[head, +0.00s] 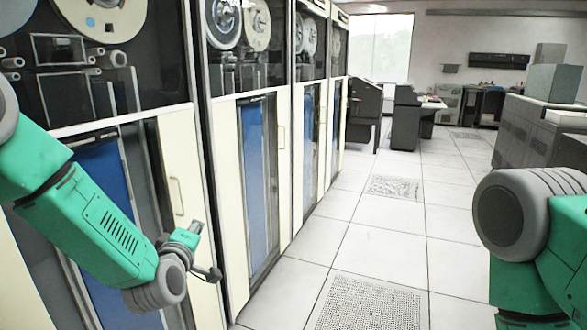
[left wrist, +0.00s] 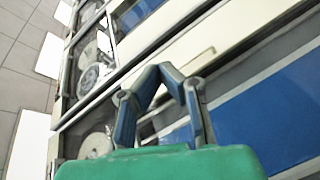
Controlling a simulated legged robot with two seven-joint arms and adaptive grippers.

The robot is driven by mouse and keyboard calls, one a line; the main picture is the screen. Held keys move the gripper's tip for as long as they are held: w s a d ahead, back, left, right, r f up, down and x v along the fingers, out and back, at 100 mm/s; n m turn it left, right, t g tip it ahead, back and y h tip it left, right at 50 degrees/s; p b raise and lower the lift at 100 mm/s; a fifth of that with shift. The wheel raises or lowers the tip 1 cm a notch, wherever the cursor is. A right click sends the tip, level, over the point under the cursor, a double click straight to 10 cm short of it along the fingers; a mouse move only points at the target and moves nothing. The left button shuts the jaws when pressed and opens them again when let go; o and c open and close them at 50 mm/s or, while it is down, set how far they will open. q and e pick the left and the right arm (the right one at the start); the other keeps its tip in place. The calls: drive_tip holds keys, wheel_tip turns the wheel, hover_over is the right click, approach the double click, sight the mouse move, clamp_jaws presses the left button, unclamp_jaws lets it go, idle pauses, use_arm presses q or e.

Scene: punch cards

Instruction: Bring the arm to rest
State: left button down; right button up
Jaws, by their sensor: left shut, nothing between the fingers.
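My left arm (head: 95,225) is green and grey and comes in from the left in the head view, in front of the tape cabinets. My left gripper (head: 208,272) is at its end, small and partly hidden by the wrist, beside a cream cabinet door. In the left wrist view the left gripper (left wrist: 162,72) has its dark blue-grey fingers drawn together, with nothing held between them. My right arm (head: 540,235) shows at the right edge, bent; its gripper is out of the head view.
Tall cream tape cabinets (head: 280,165) with reels and blue panels line the left. A pale tiled floor aisle (head: 390,235) runs clear down the middle. Dark desks (head: 405,118) stand at the back, and grey machine cabinets (head: 530,130) stand on the right.

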use_arm(q)
drive_tip(key=s+f+m+g+h, duration=0.1)
drive_tip(key=s+f+m+g, duration=0.6)
drive_tip(key=s+f, duration=1.25)
drive_tip(key=s+a+f+m+g, duration=0.2)
drive_tip(key=s+f+g, duration=0.1)
drive_tip(key=s, duration=0.5)
drive_tip(key=s+a+f+m+g, duration=0.2)
drive_tip(key=s+f+g, duration=0.1)
drive_tip(key=s, duration=0.6)
drive_tip(key=s+a+f+m+g+y, duration=0.1)
drive_tip(key=s+a+f+m+g, duration=0.1)
drive_tip(key=s, duration=0.7)
drive_tip(key=shift+s+f+m+g, duration=0.15)
drive_tip(key=shift+f+m+g, duration=0.3)
drive_tip(key=shift+f, duration=0.3)
